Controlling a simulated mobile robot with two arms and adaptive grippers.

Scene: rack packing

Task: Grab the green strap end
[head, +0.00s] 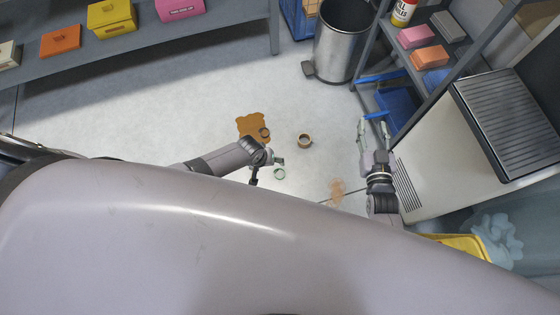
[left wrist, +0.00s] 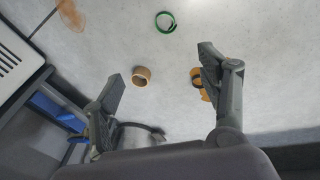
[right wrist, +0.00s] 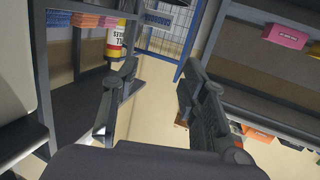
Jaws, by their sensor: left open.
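A green strap (head: 279,174) lies curled in a ring on the floor in the head view, just beside my left gripper. It also shows in the left wrist view (left wrist: 165,22), at the top, beyond the fingertips and apart from them. My left gripper (head: 266,168) is open, and its spread fingers show empty in the left wrist view (left wrist: 160,74). My right gripper (head: 375,128) points toward the rack, with fingers apart and nothing between them in the right wrist view (right wrist: 159,72). I cannot make out which part of the ring is the strap's end.
A brown tape roll (head: 305,141) and an orange-brown stain (head: 250,122) with a dark ring (head: 265,133) are on the floor. A metal bin (head: 341,45) stands behind. A rack with a blue crate (head: 398,105) is at right, beside a white appliance (head: 450,140).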

